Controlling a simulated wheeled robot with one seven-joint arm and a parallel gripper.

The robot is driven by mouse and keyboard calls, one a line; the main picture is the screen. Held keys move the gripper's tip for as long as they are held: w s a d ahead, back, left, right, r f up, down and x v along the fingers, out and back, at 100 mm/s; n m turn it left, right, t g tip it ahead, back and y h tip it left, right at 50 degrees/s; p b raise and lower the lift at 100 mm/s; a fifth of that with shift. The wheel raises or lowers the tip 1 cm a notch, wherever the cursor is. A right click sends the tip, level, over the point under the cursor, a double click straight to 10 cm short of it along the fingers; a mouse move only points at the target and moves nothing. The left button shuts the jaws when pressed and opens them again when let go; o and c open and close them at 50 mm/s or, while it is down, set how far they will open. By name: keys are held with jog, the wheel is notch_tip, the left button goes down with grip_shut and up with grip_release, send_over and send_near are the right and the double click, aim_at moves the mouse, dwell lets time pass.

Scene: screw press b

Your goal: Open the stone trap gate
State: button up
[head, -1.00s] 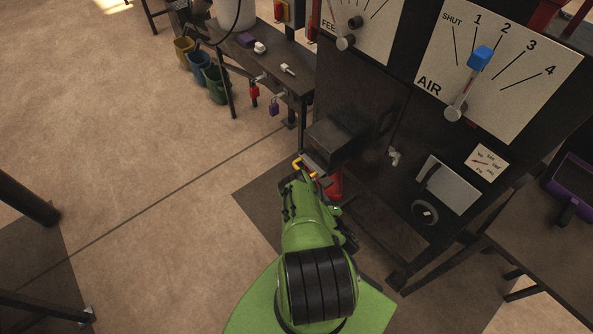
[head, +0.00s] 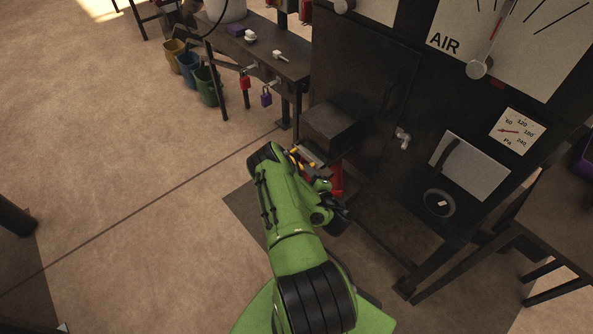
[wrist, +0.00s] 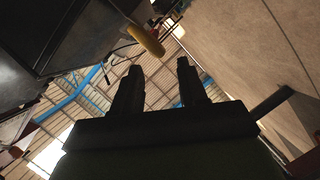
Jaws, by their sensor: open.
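A dark box-shaped chute (head: 328,124) juts from the front of the black machine. A grey plate with a yellow handle (head: 296,158) shows at its lower left end, partly hidden by my arm; I take this to be the stone trap gate. In the wrist view, the yellow handle (wrist: 146,40) appears as a rounded bar just beyond my fingertips, slightly left of centre. My gripper (wrist: 160,65) is open, pointing upward, with nothing between its two fingers. I see no contact with the handle.
A red part (head: 336,180) stands below the chute, close to my arm. A small tap (head: 403,138) and a white-faced panel with a dark handle (head: 470,165) are on the machine. A bench (head: 285,65) with padlocks stands behind. The floor (head: 130,150) at left is clear.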

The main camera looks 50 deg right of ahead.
aim_at(299, 166)
jog(key=b+x, duration=0.1)
jog(key=x, duration=0.7)
jog(key=shift+w+b, duration=0.1)
jog(key=shift+b, duration=0.2)
grip_shut()
